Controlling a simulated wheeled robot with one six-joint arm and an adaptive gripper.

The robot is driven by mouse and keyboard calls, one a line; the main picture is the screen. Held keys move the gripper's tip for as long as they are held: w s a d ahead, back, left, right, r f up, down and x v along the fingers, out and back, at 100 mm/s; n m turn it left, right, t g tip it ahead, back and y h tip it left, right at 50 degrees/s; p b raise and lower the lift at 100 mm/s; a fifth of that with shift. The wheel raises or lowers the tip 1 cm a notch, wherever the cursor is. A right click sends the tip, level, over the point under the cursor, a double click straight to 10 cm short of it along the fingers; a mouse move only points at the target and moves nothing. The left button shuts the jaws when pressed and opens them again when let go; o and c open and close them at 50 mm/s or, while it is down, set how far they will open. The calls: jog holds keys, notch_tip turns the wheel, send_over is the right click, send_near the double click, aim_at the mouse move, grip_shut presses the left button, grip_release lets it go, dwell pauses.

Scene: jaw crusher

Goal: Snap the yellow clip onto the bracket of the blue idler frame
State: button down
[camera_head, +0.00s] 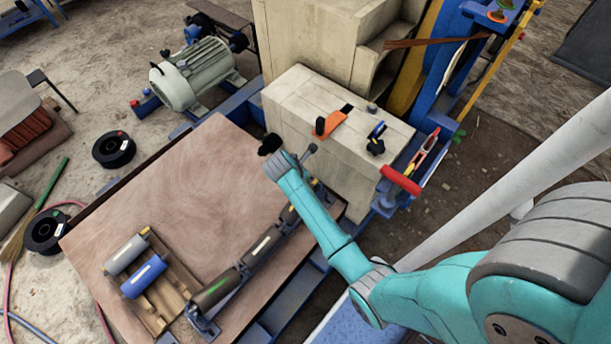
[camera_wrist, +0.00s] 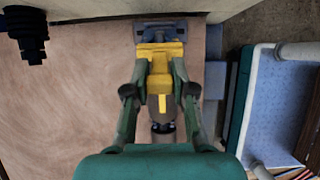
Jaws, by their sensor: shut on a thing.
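In the wrist view my gripper (camera_wrist: 160,68) is shut on the yellow clip (camera_wrist: 160,52), one finger on each side. The upper edge of the clip lies against or just over the blue bracket (camera_wrist: 160,31) of the idler frame; I cannot tell whether it is snapped on. A roller (camera_wrist: 165,112) shows below the clip, partly hidden by my gripper. In the head view the row of dark rollers (camera_head: 215,290) of the idler frame runs along the right side of the wooden board.
The wooden board (camera_head: 165,200) is mostly bare. A pallet (camera_head: 152,312) with a grey roller (camera_head: 127,255) and a blue roller (camera_head: 144,277) stands at its front. A pale block (camera_head: 300,110) with tools on top rises behind my arm. A red handle (camera_head: 400,180) sticks out to the right.

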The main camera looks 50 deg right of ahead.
jog(key=shift+x, duration=1.3)
dwell(0.4)
jog(key=shift+r, duration=0.15)
jog(key=shift+v, duration=0.9)
dwell(0.3)
jog(key=shift+x, duration=1.05)
dwell(0.7)
jog(key=c, duration=0.9)
grip_release()
jog(key=shift+a, duration=0.1)
jog(key=v, duration=1.2)
jog(key=shift+w, duration=0.1)
